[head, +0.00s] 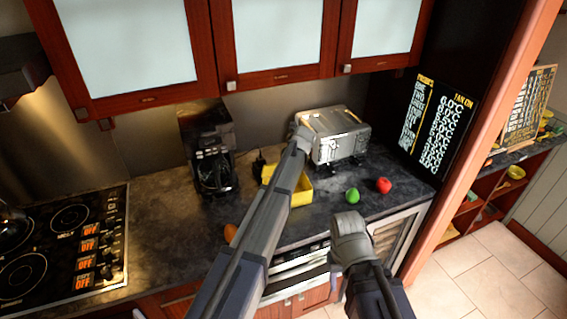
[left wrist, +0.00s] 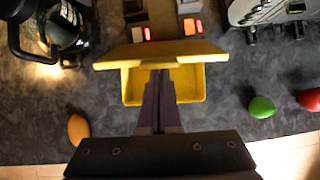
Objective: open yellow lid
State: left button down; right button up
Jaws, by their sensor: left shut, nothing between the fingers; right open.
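The yellow box (left wrist: 190,88) stands on the dark counter, its inside partly visible in the left wrist view. Its yellow lid (left wrist: 165,50) is tilted up along the far side. My left gripper (left wrist: 158,76) is shut and empty, over the box with its fingertips close to the lid's edge; I cannot tell if they touch. In the head view the box (head: 305,190) is partly covered by my left arm, and the left gripper is hidden. My right gripper (head: 341,285) is low at the counter's front, open and partly hidden by its own arm.
A silver toaster (head: 340,135) stands behind right of the box and a black coffee maker (head: 213,168) to the left. A green fruit (head: 352,195) and a red one (head: 384,186) lie right; an orange one (head: 231,233) lies front left. A stove (head: 65,245) is far left.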

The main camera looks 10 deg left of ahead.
pick_arm(q)
jog(key=shift+w+a+r+p, duration=0.2)
jog(key=shift+w+r+p, duration=0.15)
jog(key=shift+w, duration=0.15)
jog(key=shift+w+a+r+p, duration=0.25)
jog(key=shift+w+r, duration=0.1)
jog(key=shift+w, duration=0.15)
jog(key=shift+w+a+r, duration=0.3)
jog(key=shift+w+a, duration=0.05)
jog(key=shift+w, duration=0.25)
jog(key=w+a+p, duration=0.1)
jog(key=w+a, duration=0.2)
jog(key=w, duration=0.3)
jog(key=shift+a+r, duration=0.3)
jog(key=shift+r, duration=0.1)
pick_arm(e)
jog(key=shift+a+r, duration=0.25)
jog(key=shift+r, duration=0.45)
jog(key=shift+a+r, duration=0.25)
jog(key=shift+r, duration=0.45)
pick_arm(q)
jog(key=shift+w, duration=0.1)
jog(key=shift+r+p, duration=0.1)
jog(key=shift+p, duration=0.2)
pick_arm(e)
jog(key=shift+r, duration=0.1)
